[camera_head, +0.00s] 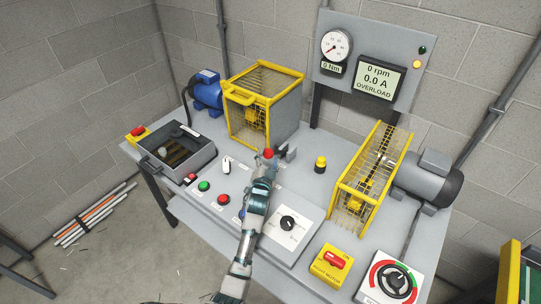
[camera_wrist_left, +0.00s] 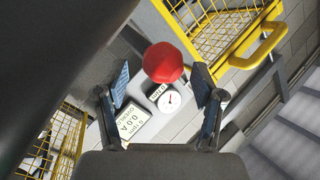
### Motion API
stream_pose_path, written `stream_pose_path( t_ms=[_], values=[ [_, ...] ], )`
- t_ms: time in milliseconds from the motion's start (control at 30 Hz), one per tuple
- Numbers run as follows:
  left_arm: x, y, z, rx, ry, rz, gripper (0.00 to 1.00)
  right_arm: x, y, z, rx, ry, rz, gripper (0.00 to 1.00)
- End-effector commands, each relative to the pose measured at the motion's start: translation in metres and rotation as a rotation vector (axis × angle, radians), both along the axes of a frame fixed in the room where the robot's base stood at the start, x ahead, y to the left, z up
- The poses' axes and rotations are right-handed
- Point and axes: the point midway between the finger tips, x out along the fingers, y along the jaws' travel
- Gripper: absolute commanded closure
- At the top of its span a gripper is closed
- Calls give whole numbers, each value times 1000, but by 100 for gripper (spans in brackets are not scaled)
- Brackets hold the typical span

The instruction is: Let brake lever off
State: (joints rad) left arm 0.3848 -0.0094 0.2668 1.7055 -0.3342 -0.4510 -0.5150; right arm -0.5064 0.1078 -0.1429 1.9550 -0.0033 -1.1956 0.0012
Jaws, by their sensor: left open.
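The brake lever shows as a red ball knob (camera_head: 268,153) near the middle of the bench; its shaft is mostly hidden by my gripper. My left gripper (camera_head: 271,160) is at the knob, with my arm reaching up from the bottom of the head view. In the left wrist view, the red knob (camera_wrist_left: 163,62) lies between and beyond the open fingertips of the left gripper (camera_wrist_left: 162,84). Gaps show on both sides, and neither finger visibly touches it. My right gripper is in neither view.
Yellow guard cages (camera_head: 247,112) and (camera_head: 352,195) stand behind and to the right. The display (camera_head: 380,78) reads 0 rpm, 0.0 A, OVERLOAD; the gauge (camera_head: 337,45) reads about zero.

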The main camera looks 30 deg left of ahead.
Motion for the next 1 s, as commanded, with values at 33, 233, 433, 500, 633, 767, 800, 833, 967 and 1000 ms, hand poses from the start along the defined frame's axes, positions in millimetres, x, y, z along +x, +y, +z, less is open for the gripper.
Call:
stream_pose_path(
  t_ms=[33, 233, 433, 500, 633, 767, 800, 833, 967, 1000],
  values=[
    [6, 3, -1, 1, 1, 1, 32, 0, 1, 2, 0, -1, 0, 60],
    [17, 7, 0, 2, 0, 1, 32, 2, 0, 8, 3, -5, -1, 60],
    [18, 7, 1, 3, 1, 1, 32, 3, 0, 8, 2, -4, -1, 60],
    [18, 6, 1, 3, 1, 1, 44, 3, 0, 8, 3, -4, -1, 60],
    [18, 7, 1, 2, 0, 1, 77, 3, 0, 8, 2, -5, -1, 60],
    [18, 7, 1, 2, -1, 0, 100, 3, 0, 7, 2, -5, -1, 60],
    [18, 7, 1, 2, -1, 0, 100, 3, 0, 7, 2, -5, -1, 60],
    [18, 7, 1, 3, 0, 0, 100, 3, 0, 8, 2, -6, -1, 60],
    [18, 7, 3, 4, 3, 1, 100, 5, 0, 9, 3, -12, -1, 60],
    [19, 8, 4, 4, 6, 2, 100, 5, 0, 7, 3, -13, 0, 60]
  ],
)
